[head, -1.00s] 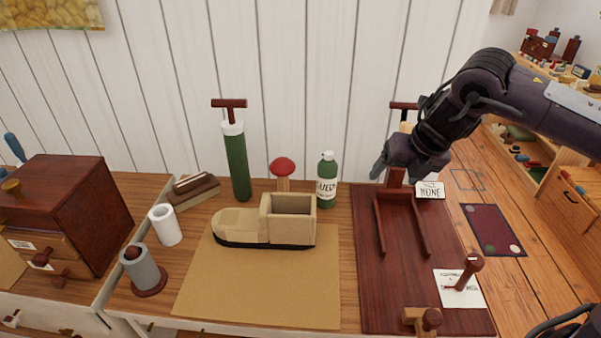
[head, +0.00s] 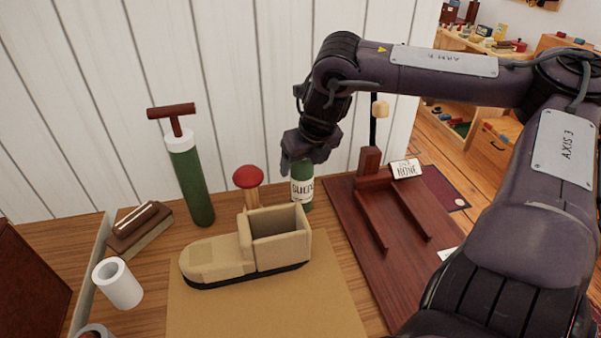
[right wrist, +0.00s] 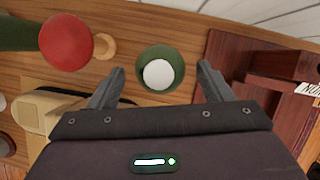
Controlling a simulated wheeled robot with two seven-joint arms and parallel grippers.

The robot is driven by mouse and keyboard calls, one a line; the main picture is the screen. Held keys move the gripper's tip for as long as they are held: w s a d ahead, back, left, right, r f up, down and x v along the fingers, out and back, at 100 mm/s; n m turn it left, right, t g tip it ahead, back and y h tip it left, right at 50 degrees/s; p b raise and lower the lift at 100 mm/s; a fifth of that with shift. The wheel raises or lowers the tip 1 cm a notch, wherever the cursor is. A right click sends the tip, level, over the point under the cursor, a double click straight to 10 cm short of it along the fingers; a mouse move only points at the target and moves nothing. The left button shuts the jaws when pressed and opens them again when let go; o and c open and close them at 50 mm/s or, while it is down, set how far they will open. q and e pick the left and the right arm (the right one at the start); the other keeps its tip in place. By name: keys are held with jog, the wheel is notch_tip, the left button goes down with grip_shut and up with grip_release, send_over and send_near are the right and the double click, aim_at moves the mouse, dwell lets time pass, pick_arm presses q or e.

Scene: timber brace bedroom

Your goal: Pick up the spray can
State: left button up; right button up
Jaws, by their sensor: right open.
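The spray can is a green can (head: 302,184) with a white label and white cap. It stands upright on the wooden bench top behind the toy boat, near the white wall. My right gripper (head: 312,155) is above it and hides its top in the head view. In the right wrist view the can (right wrist: 172,55) shows from above, its round white cap lying between the two fingers. The right gripper (right wrist: 161,78) is open, with a gap on both sides of the can. My left gripper is not in view.
A red mushroom-shaped knob (head: 248,177) stands close left of the can, and a green pump (head: 190,180) further left. The wooden toy boat (head: 215,258) sits in front on a tan mat (head: 270,310). A dark red board (head: 345,215) lies to the right.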

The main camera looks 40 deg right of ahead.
jog(key=shift+w+d+f, duration=0.1)
jog(key=shift+w+f, duration=0.15)
jog(key=shift+f, duration=0.4)
jog(key=shift+w+d+f, duration=0.1)
jog(key=shift+w+f, duration=0.2)
jog(key=shift+f, duration=0.3)
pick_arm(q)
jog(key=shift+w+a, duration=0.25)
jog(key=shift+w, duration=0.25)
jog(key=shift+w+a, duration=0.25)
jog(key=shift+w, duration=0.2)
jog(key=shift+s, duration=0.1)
pick_arm(e)
jog(key=c, duration=0.7)
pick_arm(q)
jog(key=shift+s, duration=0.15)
pick_arm(e)
jog(key=c, duration=0.8)
jog(key=shift+r, duration=0.2)
